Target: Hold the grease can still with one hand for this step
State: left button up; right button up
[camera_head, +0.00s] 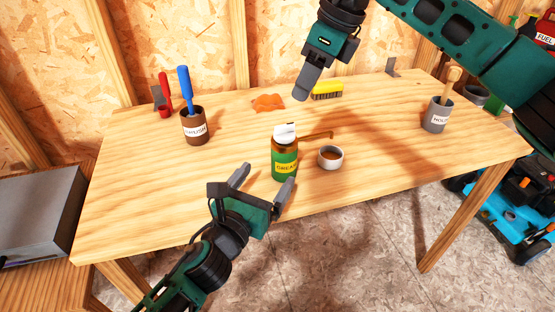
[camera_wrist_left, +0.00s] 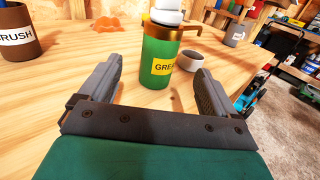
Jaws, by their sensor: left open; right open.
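The grease can (camera_head: 285,168) stands upright on the workbench, green with a yellow label, a brown upper part, a white top and a thin brown bar out to its right. My left gripper (camera_head: 266,178) is open at the front edge of the bench, its fingers pointing at the can. In the left wrist view the can (camera_wrist_left: 158,55) stands just beyond and between the fingertips (camera_wrist_left: 158,75), with nothing held. My right gripper (camera_head: 302,94) is open and empty above the back of the bench; its fingers overlap from this angle.
A small white cup (camera_head: 330,157) with brown contents stands close to the can's right. A brown brush pot (camera_head: 195,128) is at left, a grey pot (camera_head: 437,115) at right. An orange cloth (camera_head: 267,102) and yellow brush (camera_head: 327,90) lie behind. The bench's (camera_head: 130,190) front left is clear.

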aim_at(279, 160)
pick_arm(q)
jog(key=x, duration=0.9)
jog(key=shift+w+d, duration=0.15)
jog(key=shift+w, duration=0.1)
jog(key=shift+c, duration=0.5)
jog(key=c, duration=1.1)
jog(key=o, duration=0.6)
jog(key=c, duration=0.5)
jog(key=shift+c, duration=0.2)
